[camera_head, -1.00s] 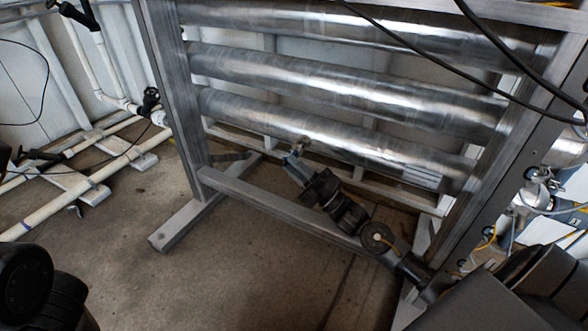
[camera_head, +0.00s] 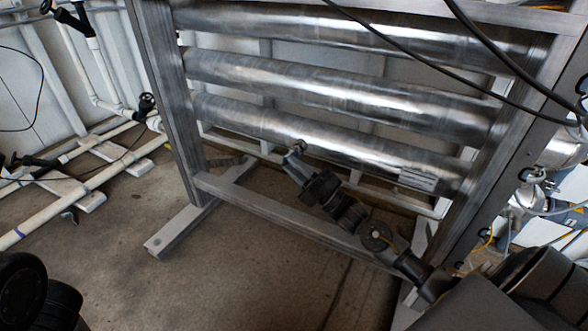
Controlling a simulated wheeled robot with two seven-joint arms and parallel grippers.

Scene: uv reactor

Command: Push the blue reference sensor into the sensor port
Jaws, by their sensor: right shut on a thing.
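My right gripper (camera_head: 293,160) reaches up from the lower right to the underside of the lowest steel tube (camera_head: 240,123). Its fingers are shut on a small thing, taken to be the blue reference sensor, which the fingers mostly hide. A small brassy fitting (camera_head: 300,145), likely the sensor port, shows on the tube right at the fingertips. I cannot tell how deep the sensor sits in it. My left gripper is out of view; only part of my left arm shows at the lower left.
A grey metal frame with a left post (camera_head: 168,100) and a low crossbar (camera_head: 260,212) surrounds the tubes. Black cables (camera_head: 400,50) hang across the upper right. White pipes (camera_head: 85,185) run along the floor at left. The floor in front is clear.

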